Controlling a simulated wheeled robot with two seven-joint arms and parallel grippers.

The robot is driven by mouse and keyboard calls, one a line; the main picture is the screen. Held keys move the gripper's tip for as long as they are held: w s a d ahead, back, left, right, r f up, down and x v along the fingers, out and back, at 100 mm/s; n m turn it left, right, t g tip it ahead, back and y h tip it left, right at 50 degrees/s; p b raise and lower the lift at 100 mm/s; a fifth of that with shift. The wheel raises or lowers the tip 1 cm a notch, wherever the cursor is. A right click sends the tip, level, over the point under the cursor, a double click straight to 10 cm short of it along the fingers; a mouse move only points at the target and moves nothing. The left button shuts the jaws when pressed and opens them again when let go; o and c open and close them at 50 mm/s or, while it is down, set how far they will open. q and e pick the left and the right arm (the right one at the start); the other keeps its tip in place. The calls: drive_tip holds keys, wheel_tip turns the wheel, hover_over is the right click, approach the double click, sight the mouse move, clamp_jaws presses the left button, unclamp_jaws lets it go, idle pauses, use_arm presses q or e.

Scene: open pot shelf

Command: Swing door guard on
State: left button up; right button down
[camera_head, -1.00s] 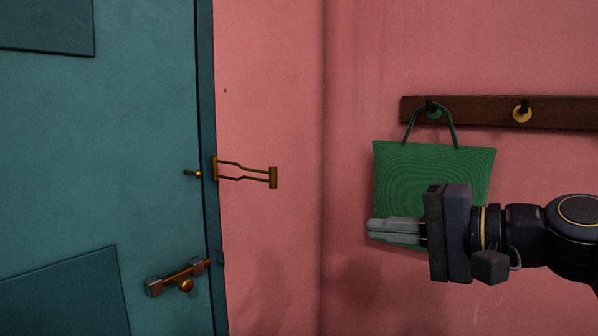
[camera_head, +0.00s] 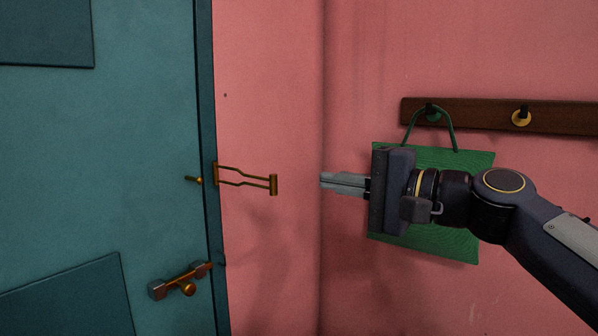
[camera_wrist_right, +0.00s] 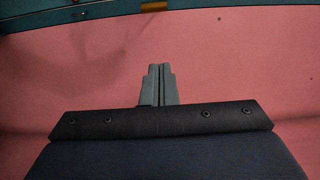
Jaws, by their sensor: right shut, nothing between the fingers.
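The brass door guard (camera_head: 246,177) is a U-shaped bar hinged at the door frame's edge. It stands out to the right over the pink wall, away from the door. A small brass knob stud (camera_head: 195,180) sits on the teal door (camera_head: 100,150) left of the frame. My right gripper (camera_head: 322,179) is shut and empty, to the right of the guard's free end, with a gap between them. In the right wrist view its closed fingers (camera_wrist_right: 158,68) point toward the door, and a piece of brass (camera_wrist_right: 154,6) shows at the top edge. My left gripper is out of view.
A door handle (camera_head: 180,281) with a brass bar is below the guard. A green bag (camera_head: 440,240) hangs from a dark wooden hook rail (camera_head: 470,113) on the right, behind my right arm. The wall between guard and gripper is clear.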

drive_tip(key=a, duration=0.2)
drive_tip(key=a+p, duration=0.1)
drive_tip(key=a, duration=0.2)
drive_tip(key=shift+s+a+p, duration=0.35)
drive_tip(key=shift+s+a, duration=0.05)
drive_tip(key=shift+s, duration=0.1)
